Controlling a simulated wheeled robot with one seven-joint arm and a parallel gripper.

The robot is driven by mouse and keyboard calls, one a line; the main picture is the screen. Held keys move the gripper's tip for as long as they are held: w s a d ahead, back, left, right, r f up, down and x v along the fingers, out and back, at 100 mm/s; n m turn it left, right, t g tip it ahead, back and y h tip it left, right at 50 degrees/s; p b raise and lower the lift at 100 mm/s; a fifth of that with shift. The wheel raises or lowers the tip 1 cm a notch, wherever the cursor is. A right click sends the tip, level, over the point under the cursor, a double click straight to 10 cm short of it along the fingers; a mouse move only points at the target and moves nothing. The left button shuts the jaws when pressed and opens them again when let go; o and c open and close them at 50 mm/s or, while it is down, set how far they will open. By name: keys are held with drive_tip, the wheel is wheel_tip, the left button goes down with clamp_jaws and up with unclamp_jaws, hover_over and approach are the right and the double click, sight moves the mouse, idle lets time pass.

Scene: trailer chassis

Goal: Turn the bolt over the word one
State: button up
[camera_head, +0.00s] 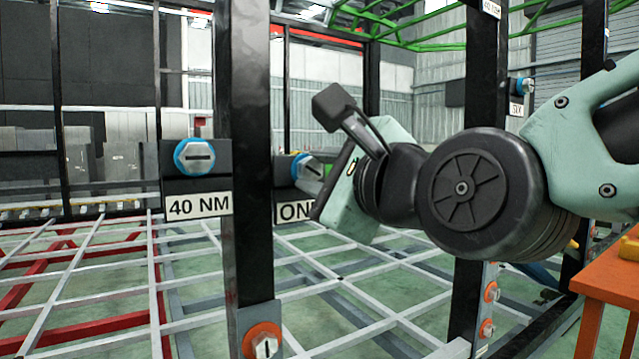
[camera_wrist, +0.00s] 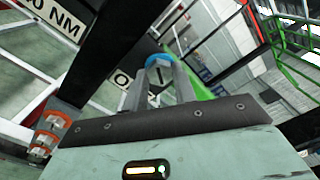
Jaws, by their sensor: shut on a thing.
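The bolt over the word one (camera_head: 307,172) has a silver head with a blue ring and sits on a dark block. Its label, partly hidden by my arm, shows "ON" (camera_head: 294,211) in the head view. My gripper (camera_wrist: 160,75) is at this bolt, with its fingers on either side of the head. In the wrist view the bolt head (camera_wrist: 158,73) shows between the two grey fingers, with the blue ring (camera_wrist: 158,60) behind it. The gripper is shut on the bolt. In the head view the wrist hides the right part of the label.
Another blue-ringed bolt (camera_head: 194,157) over a "40 NM" label (camera_head: 198,205) is to the left, past a black post (camera_head: 252,130). An orange-ringed bolt (camera_head: 263,343) is low on that post. An orange table (camera_head: 612,275) stands at the right.

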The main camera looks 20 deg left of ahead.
drive_tip(key=m+b, duration=0.2)
drive_tip(key=m, duration=0.3)
drive_tip(key=shift+f+b, duration=0.25)
drive_tip(key=shift+b, duration=0.15)
drive_tip(key=shift+m, duration=0.3)
drive_tip(key=o, duration=1)
drive_tip(key=shift+r, duration=0.15)
